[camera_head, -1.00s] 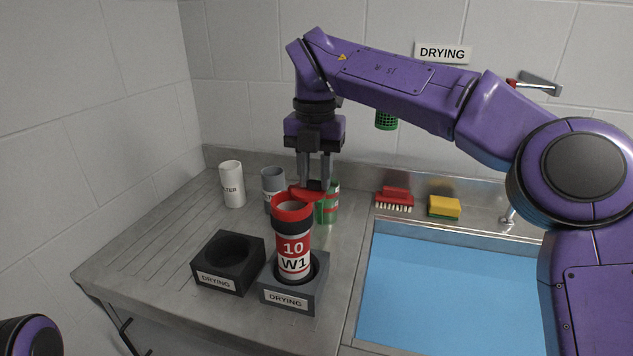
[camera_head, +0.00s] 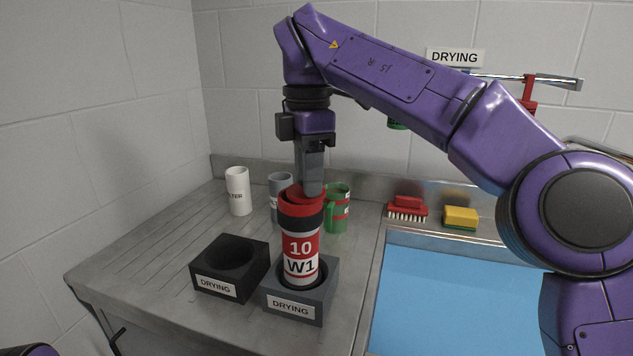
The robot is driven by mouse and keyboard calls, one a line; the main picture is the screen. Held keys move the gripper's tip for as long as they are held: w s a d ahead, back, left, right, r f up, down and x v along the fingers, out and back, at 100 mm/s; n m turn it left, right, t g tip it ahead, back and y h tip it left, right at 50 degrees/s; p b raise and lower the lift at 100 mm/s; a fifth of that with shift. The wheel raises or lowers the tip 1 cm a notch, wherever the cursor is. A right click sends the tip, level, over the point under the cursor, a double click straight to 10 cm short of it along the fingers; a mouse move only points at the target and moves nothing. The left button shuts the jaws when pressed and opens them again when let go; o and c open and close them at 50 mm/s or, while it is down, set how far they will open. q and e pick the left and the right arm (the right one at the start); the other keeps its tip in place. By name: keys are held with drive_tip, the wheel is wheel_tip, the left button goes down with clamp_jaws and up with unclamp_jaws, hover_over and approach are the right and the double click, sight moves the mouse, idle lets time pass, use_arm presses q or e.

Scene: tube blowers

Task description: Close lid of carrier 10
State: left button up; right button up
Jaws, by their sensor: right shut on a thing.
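Carrier 10 (camera_head: 300,247), a white tube with red bands marked "10" and "W1" and a black ring, stands upright in the grey drying block (camera_head: 290,308). Its red lid (camera_head: 303,194) is at the top of the tube, at or over the mouth. I cannot tell whether it is fully seated. My right gripper (camera_head: 312,190) points down at the lid from above and behind, its grey fingers shut on it. The fingers hide part of the lid's far right side. My left gripper is out of view.
An empty black drying block (camera_head: 215,285) stands to the left. Behind are a white filter cup (camera_head: 238,190), a grey cup (camera_head: 278,190) and a green mug (camera_head: 337,212). A red brush (camera_head: 407,208) and yellow sponge (camera_head: 460,216) lie behind the blue-filled sink (camera_head: 460,300).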

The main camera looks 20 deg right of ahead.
sight(301, 193)
drive_tip(key=shift+a+f+m+b, duration=0.1)
drive_tip(key=shift+a+m+b, duration=0.2)
drive_tip(key=shift+m, duration=0.45)
drive_tip(key=shift+a+m+b, duration=0.2)
drive_tip(key=shift+a+m, duration=0.1)
drive_tip(key=shift+m, duration=0.45)
drive_tip(key=o, duration=1.1)
drive_tip(key=shift+c, duration=0.2)
wheel_tip(301, 193, up, 10)
drive_tip(key=p, duration=0.8)
drive_tip(key=shift+r, duration=0.25)
drive_tip(key=shift+w, duration=0.1)
